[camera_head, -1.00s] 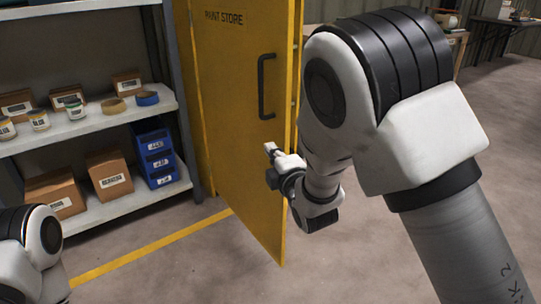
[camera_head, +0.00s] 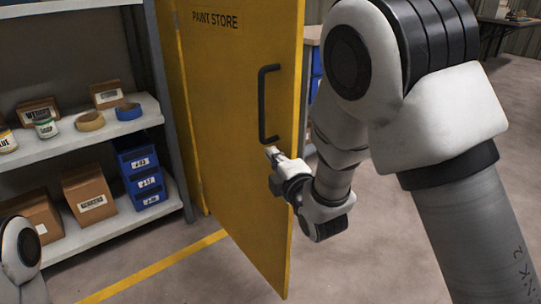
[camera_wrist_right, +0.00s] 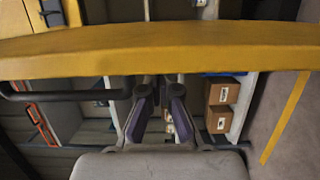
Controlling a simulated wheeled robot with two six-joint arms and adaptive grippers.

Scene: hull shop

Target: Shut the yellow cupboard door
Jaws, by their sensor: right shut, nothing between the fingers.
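The yellow cupboard door (camera_head: 232,110), lettered "PAINT STORE", stands open, swung out to the right of the shelving. Its black bar handle (camera_head: 262,105) is near the free edge. My right gripper (camera_head: 273,154) is shut and empty, just below the handle's lower end in the head view. In the right wrist view the door (camera_wrist_right: 200,45) shows as a yellow band across the top, with the handle (camera_wrist_right: 60,95) at left. The gripper's dark fingers (camera_wrist_right: 160,92) are close to that band; I cannot tell whether they touch it. My left gripper is out of view.
Metal shelving (camera_head: 95,235) at left holds brown boxes (camera_head: 88,192), blue bins (camera_head: 142,175), tins and tape rolls. A yellow line (camera_head: 165,262) runs along the floor. Open floor (camera_head: 400,255) lies right of the door. A table (camera_head: 505,25) stands at the far right.

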